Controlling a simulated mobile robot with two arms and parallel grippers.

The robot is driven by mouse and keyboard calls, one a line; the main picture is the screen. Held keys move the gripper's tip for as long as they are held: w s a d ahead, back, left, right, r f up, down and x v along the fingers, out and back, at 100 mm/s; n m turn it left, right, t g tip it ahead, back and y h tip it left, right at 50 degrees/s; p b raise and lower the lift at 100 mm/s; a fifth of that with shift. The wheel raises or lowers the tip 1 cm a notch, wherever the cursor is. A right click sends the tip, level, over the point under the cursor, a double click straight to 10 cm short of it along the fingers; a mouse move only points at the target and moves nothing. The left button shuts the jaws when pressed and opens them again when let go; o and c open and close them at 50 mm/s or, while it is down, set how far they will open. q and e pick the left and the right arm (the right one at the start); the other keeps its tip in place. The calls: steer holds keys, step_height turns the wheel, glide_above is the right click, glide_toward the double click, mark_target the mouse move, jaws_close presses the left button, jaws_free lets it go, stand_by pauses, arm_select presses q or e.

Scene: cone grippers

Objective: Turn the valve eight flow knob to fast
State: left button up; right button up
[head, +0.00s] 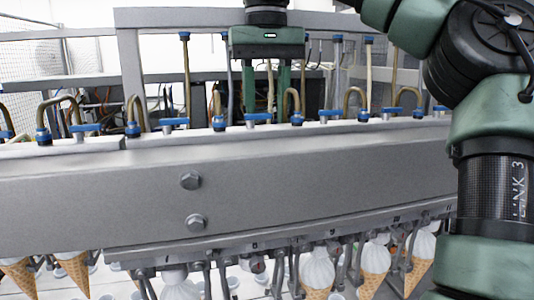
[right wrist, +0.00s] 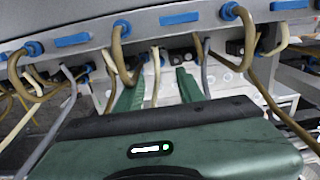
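Blue flat flow knobs stand in a row along the top of the grey beam. The knob (head: 258,117) above the label that seems to read 8 is probably valve eight's; its setting is too small to read. My right gripper (head: 266,100) points down just behind the beam at that knob, its two green fingers apart with nothing held between them. In the right wrist view the open fingers (right wrist: 160,85) reach toward the beam, and a blue knob (right wrist: 180,18) lies beyond their tips. Contact with a knob cannot be told. My left gripper is not in view.
Neighbouring knobs (head: 173,122) and (head: 330,113) sit on either side. Curved tan hoses (head: 355,98) with blue fittings rise close around the gripper. Ice cream cones (head: 317,270) hang below the wide grey beam (head: 90,195). My right arm fills the right side.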

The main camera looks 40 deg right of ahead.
steer(key=m, duration=0.5)
steer(key=shift+m, duration=0.4)
steer(key=m, duration=0.2)
steer(key=shift+m, duration=0.4)
steer(key=m, duration=0.4)
steer(key=shift+m, duration=0.3)
steer(key=m, duration=0.3)
steer(key=shift+m, duration=0.4)
steer(key=shift+s+f, duration=0.1)
steer(key=shift+f, duration=3.8)
jaws_close()
